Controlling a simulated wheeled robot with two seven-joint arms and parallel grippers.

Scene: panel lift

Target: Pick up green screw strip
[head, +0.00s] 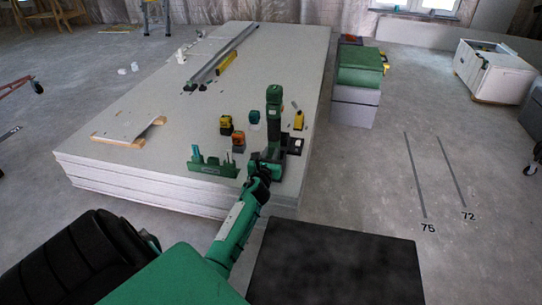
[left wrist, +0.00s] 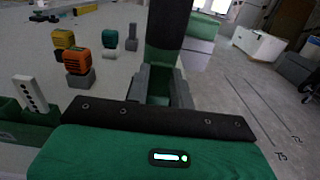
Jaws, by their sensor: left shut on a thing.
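My left gripper (head: 268,160) reaches over the near right corner of the panel stack (head: 150,170). It is shut on a dark green upright tool (head: 273,97), whose lower part also fills the top middle of the left wrist view (left wrist: 168,30). A green tray (head: 208,168) with several small upright pieces stands left of the gripper. One piece is a pale strip with dark dots (left wrist: 30,94). I cannot tell which thing is the green screw strip. My right gripper is not in view.
Yellow (head: 226,125), orange (head: 238,142) and teal (head: 254,117) blocks stand left of the held tool. A black and grey box (head: 297,142) is just right of the gripper. Green and grey cases (head: 360,68) stand beyond the stack.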

